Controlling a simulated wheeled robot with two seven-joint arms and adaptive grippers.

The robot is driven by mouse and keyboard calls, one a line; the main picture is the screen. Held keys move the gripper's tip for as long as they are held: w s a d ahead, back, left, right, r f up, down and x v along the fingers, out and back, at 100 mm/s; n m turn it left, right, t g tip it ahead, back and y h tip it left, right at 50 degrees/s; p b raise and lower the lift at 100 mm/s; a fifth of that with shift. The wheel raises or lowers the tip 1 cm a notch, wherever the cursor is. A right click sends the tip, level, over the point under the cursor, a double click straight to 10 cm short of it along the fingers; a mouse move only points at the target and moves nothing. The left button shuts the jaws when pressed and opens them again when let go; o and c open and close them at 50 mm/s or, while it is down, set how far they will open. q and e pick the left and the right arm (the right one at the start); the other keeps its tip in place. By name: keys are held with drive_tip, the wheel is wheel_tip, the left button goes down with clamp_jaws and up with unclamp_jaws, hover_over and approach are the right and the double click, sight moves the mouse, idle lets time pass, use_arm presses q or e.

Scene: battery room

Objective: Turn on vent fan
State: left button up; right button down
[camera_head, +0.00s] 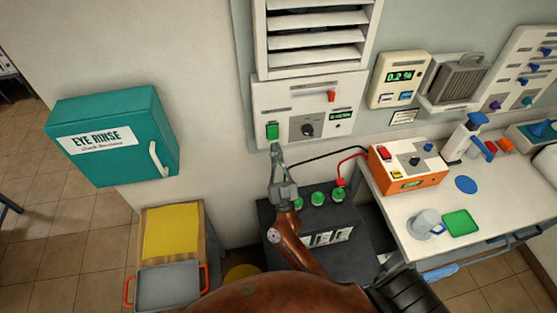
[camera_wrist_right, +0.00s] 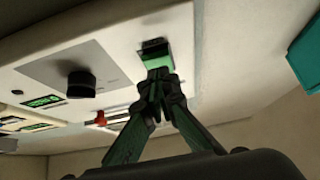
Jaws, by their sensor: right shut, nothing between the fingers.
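The vent fan's white control panel (camera_head: 262,98) is on the wall below a louvred vent (camera_head: 310,40). At its lower left is a green rocker switch (camera_head: 272,131), also in the right wrist view (camera_wrist_right: 157,58). The panel also has a black knob (camera_head: 307,129), a red lever (camera_head: 331,96) and a small green display (camera_head: 341,115). My right gripper (camera_head: 276,149) is shut and empty, pointing up. Its fingertips (camera_wrist_right: 160,80) are right at the lower edge of the green switch; I cannot tell whether they press it. My left gripper is not in view.
A teal eye rinse box (camera_head: 115,172) juts from the wall at left. A dark battery unit (camera_head: 352,240) with green caps stands below the panel. A bench (camera_head: 400,222) at right holds an orange box (camera_head: 408,178) and a mug (camera_head: 426,221). A gas readout (camera_head: 399,80) hangs right of the panel.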

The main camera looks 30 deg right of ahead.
drive_tip(key=shift+w+d, duration=0.15)
drive_tip(key=shift+w, duration=0.35)
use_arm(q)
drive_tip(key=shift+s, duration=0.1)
use_arm(e)
drive_tip(key=shift+f, duration=0.1)
drive_tip(key=shift+w+d+f+t+h+b, duration=0.1)
drive_tip(key=shift+w+f+t+h+b, duration=0.25)
drive_tip(key=shift+b, duration=0.9)
drive_tip(key=shift+r, duration=0.2)
drive_tip(key=shift+s, duration=0.3)
use_arm(q)
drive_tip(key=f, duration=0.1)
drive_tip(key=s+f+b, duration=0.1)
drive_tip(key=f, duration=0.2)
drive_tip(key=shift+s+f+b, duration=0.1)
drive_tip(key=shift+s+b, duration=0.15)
drive_tip(key=shift+b, duration=0.1)
use_arm(e)
drive_tip(key=v, duration=1.2)
drive_tip(key=shift+s+f, duration=0.15)
drive_tip(key=shift+f, duration=0.15)
